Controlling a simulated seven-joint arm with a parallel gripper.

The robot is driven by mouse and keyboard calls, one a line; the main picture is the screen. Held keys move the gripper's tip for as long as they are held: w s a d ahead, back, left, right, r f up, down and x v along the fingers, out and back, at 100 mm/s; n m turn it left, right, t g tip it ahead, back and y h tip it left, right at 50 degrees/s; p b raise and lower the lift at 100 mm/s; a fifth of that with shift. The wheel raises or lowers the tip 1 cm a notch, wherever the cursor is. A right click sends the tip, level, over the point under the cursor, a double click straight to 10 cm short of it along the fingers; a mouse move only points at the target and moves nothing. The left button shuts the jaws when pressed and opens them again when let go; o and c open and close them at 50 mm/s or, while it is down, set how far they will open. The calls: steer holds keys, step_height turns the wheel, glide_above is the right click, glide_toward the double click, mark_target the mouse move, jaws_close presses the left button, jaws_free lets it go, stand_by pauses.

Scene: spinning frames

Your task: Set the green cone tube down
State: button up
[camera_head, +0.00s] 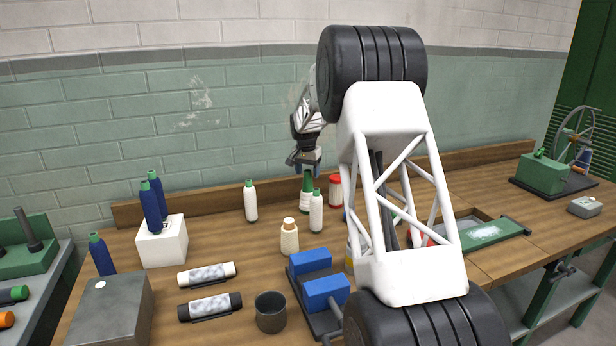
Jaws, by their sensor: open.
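The green cone tube (307,183) is upright near the back of the wooden bench (215,232), partly behind a white tube with a green top (316,212). My gripper (304,166) is open just above the green tube's top. At this size I cannot tell whether the fingers still touch the tube. The tube's foot is hidden, so its contact with the bench is not clear.
A red and white spool (335,190) stands close right of the green tube. A cream bottle (289,238), a white tube (250,202) and a blue clamp (325,293) are near. Blue tubes (152,208) stand left. My white arm frame hides the bench's middle right.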

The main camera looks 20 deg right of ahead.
mark_target(306, 188)
steer(key=r, duration=0.6)
steer(key=s+r, duration=0.1)
steer(key=r, duration=0.2)
steer(key=shift+a+r, duration=0.35)
steer(key=shift+a, duration=0.05)
stand_by(0.4)
steer(key=s+a+r+n, duration=0.1)
steer(key=s+a+r, duration=0.25)
steer(key=s, duration=0.75)
steer(key=s+a+r+n+t, duration=0.1)
steer(key=s+a+r+n, duration=0.3)
steer(key=s, duration=0.7)
steer(key=s+a+r+m, duration=0.15)
steer(key=s+a, duration=0.35)
steer(key=s, duration=0.6)
steer(key=s+a+f+n, duration=0.1)
steer(key=s+a+f, duration=0.1)
steer(key=s, duration=0.9)
steer(key=s+a+f+n, duration=0.2)
steer(key=s+f, duration=0.3)
steer(key=s, duration=0.6)
steer(key=s+a+f+n, duration=0.2)
steer(key=s+f, duration=0.1)
steer(key=s, duration=0.8)
steer(key=shift+s+a+f+t+y, duration=0.15)
steer(key=shift+s+f+t+y, duration=0.15)
steer(key=shift+y, duration=0.1)
